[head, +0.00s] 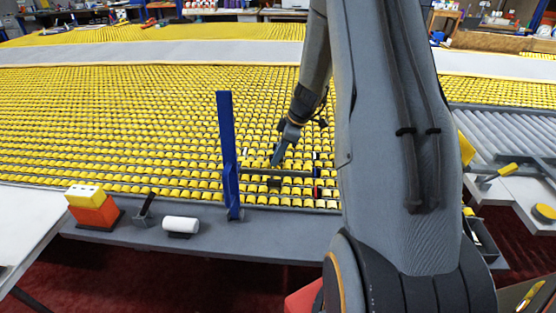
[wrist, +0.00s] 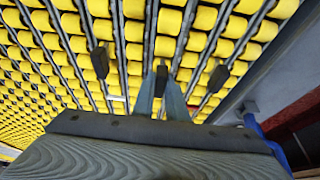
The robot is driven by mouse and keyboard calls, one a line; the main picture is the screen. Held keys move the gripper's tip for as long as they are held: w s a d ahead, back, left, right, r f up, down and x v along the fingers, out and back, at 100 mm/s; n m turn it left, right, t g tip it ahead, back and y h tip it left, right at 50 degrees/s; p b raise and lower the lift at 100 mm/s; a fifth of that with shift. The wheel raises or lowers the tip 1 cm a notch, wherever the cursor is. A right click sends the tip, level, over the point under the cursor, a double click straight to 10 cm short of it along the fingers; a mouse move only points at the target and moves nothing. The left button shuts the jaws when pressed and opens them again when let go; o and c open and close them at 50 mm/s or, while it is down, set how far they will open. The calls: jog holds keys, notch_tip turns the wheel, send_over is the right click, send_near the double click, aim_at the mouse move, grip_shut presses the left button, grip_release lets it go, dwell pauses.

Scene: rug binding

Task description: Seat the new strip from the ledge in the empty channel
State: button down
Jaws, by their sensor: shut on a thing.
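My gripper (head: 277,160) reaches down over the front part of the yellow-studded bed (head: 130,110). Its two blue-grey fingers (wrist: 163,92) are shut on a small dark piece in the wrist view. In the head view a thin dark bar (head: 298,173) lies crosswise at the fingertips, and seems to be the held strip (wrist: 162,75). Its full length and both ends are hard to make out. Dark narrow channels (wrist: 120,45) run between the yellow rows. I cannot tell which channel is empty, or whether the bar touches the bed.
A tall blue post (head: 228,150) stands just left of my gripper. Two dark blocks (wrist: 100,62) (wrist: 218,78) flank the fingers in the wrist view.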

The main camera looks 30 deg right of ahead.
jog(key=shift+f, duration=1)
jog(key=shift+f, duration=0.15)
jog(key=c, duration=1.8)
grip_release()
jog(key=shift+o, duration=0.2)
jog(key=shift+d, duration=0.1)
jog(key=shift+r, duration=0.3)
jog(key=b+v, duration=0.3)
jog(key=v, duration=0.8)
jog(key=s+a+m+g+h, duration=0.1)
jog(key=s+a+m+h, duration=0.2)
jog(key=s+a+m, duration=0.8)
jog(key=s+a, duration=0.9)
jog(key=shift+s+a+g+h, duration=0.3)
jog(key=shift+s+a, duration=0.05)
